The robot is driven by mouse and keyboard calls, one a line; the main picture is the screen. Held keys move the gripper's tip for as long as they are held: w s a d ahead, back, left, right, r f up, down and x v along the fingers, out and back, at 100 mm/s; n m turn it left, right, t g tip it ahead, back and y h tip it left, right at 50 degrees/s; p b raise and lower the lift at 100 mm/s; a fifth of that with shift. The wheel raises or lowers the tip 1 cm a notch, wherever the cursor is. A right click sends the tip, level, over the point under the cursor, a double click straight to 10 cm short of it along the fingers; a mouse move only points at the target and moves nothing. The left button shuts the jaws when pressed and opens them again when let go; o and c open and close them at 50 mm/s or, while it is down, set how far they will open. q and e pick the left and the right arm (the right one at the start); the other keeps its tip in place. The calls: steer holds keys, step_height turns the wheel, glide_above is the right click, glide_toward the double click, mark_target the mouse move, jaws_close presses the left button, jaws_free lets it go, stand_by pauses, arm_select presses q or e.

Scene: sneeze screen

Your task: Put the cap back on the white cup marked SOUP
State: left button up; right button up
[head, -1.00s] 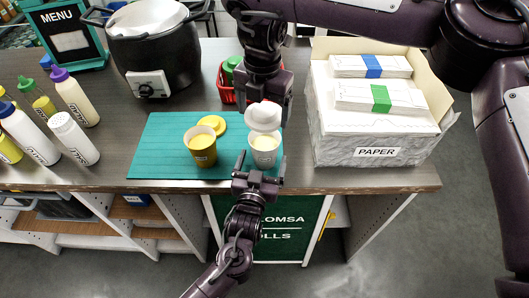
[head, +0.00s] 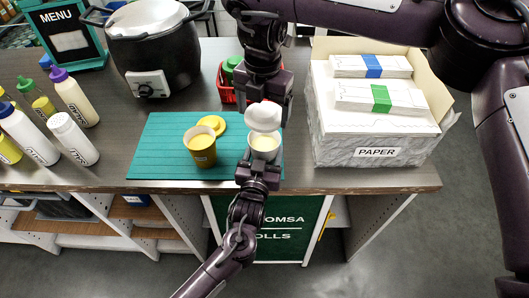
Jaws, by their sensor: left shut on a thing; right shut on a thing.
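The white cup (head: 264,144) stands on the right part of the teal mat (head: 155,152), its top open with pale contents showing. My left gripper (head: 262,158) is shut on the cup from the front and hides its lower part, so I cannot read its marking. A white domed cap (head: 264,118) is held just above and slightly behind the cup's rim. My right gripper (head: 265,101) is shut on this cap from above and behind. I cannot tell whether the cap touches the rim.
A yellow cup (head: 202,150) stands open left of the white cup, with a yellow cap (head: 212,124) lying behind it. A paper box (head: 376,153) stands at right. Several bottles (head: 75,137) stand at left; a black pot (head: 151,55) and red basket (head: 225,85) are behind.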

arm_select(q)
steer(key=c, duration=0.4)
arm_select(e)
steer(key=shift+f, duration=2.5)
steer(key=shift+s+f, duration=0.1)
steer(key=shift+f, duration=0.8)
steer(key=shift+f, duration=0.6)
steer(key=o, duration=0.8)
step_height(320, 180, up, 12)
